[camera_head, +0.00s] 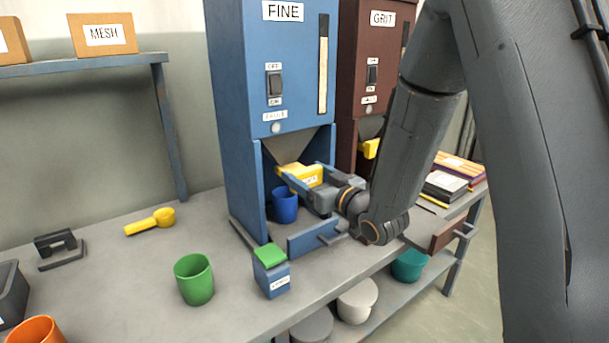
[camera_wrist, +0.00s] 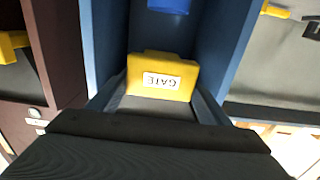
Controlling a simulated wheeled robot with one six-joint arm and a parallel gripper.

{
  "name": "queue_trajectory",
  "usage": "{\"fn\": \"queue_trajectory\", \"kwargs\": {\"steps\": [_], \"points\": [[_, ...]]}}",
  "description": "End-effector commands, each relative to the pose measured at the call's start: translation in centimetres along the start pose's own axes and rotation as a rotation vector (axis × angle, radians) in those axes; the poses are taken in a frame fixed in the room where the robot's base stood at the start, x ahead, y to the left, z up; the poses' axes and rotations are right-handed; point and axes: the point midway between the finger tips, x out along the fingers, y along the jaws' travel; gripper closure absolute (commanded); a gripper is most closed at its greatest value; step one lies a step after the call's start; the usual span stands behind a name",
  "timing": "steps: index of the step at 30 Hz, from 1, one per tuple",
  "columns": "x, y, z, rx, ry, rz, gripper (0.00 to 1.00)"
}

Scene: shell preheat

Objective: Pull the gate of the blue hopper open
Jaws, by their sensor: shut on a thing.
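The blue hopper (camera_head: 240,70), labelled FINE, stands on the bench in the head view. Its yellow gate (camera_head: 300,174) sits below the grey funnel. In the wrist view the gate (camera_wrist: 160,68) shows its GATE label upside down. My gripper (camera_head: 303,182) reaches in from the right and is shut on the gate, a finger on each side of it. A blue cup (camera_head: 285,205) stands under the gate inside the hopper's base, and part of it shows in the wrist view (camera_wrist: 168,5). The fingertips are partly hidden.
A brown GRIT hopper (camera_head: 375,60) with its own yellow gate (camera_head: 370,148) stands close on the right. In front are a blue box with a green top (camera_head: 271,272) and a green cup (camera_head: 194,279). A yellow scoop (camera_head: 152,221) lies at left. Bench between them is clear.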

Motion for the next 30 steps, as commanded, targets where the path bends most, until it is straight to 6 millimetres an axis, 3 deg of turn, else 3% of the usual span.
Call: {"fn": "queue_trajectory", "kwargs": {"steps": [1,4,14,30], "points": [[-0.1,-0.1,0.1,0.0,-0.002,-0.004,0.23],[-0.2,0.1,0.1,0.0,-0.002,-0.001,0.09],[-0.5,0.2,0.1,0.0,-0.002,0.001,0.09],[-7.5,0.1,0.1,0.0,-0.002,0.0,0.09]]}}
